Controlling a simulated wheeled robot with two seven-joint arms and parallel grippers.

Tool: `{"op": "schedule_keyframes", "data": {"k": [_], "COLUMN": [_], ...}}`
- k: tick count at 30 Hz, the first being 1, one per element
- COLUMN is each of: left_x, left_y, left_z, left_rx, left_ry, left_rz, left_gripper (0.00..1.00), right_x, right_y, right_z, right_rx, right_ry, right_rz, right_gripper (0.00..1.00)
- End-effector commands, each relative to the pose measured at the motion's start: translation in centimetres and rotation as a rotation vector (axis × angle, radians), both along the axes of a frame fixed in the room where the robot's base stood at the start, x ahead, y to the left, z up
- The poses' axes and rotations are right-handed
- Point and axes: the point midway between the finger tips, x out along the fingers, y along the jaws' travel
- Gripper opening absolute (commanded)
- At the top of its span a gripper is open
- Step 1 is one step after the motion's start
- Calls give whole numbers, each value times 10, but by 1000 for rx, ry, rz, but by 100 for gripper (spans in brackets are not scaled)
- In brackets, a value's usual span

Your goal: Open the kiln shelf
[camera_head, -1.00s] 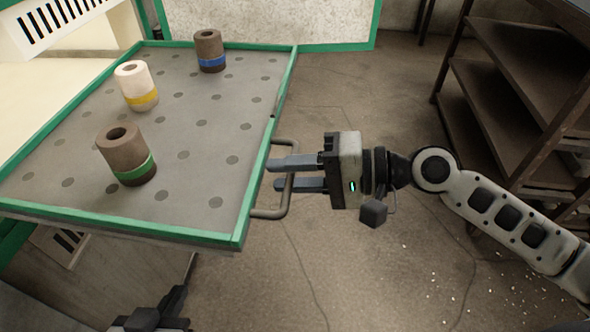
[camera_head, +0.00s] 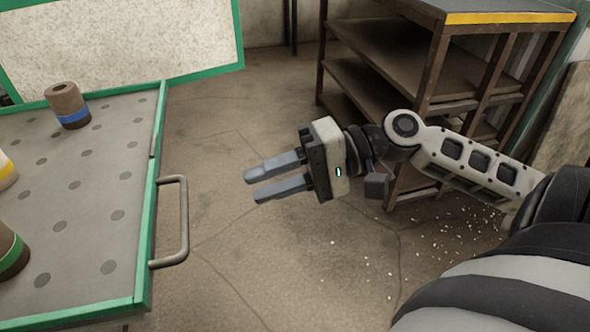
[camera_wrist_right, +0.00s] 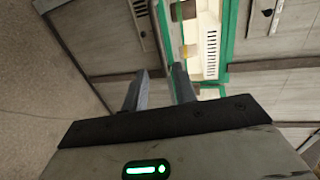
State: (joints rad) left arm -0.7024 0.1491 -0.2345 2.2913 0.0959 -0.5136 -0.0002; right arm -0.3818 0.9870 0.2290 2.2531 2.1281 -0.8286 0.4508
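The kiln shelf (camera_head: 75,222) is a grey, dotted plate with a green rim at the left of the head view. It is out in the open, with a bent metal handle (camera_head: 184,222) on its right side. My right gripper (camera_head: 252,186) is to the right of the handle, apart from it, with empty floor behind it. Its two fingers are parallel with a gap between them and nothing in the gap. They also show apart in the right wrist view (camera_wrist_right: 158,82). My left gripper is not in view.
A brown cylinder with a blue band (camera_head: 68,105) stands on the shelf. A green-banded one (camera_head: 10,255) and a yellow-banded one (camera_head: 5,172) are cut off at the left edge. A dark rack (camera_head: 372,85) stands behind my right arm. The floor between is clear.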

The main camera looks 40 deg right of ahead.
Motion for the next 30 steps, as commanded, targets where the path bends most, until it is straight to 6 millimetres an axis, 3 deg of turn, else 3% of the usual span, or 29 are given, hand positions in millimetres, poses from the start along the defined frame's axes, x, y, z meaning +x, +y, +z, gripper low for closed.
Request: {"op": "schedule_keyframes", "data": {"k": [9,30], "left_x": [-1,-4], "left_y": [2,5], "left_z": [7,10], "left_rx": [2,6], "left_ry": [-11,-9], "left_rz": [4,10], "left_gripper": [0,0], "right_x": [-12,-11], "right_y": [-31,-33], "right_z": [7,1], "right_rx": [0,-21], "right_ry": [1,-7], "right_rz": [-2,-21], "right_gripper": [28,28]}}
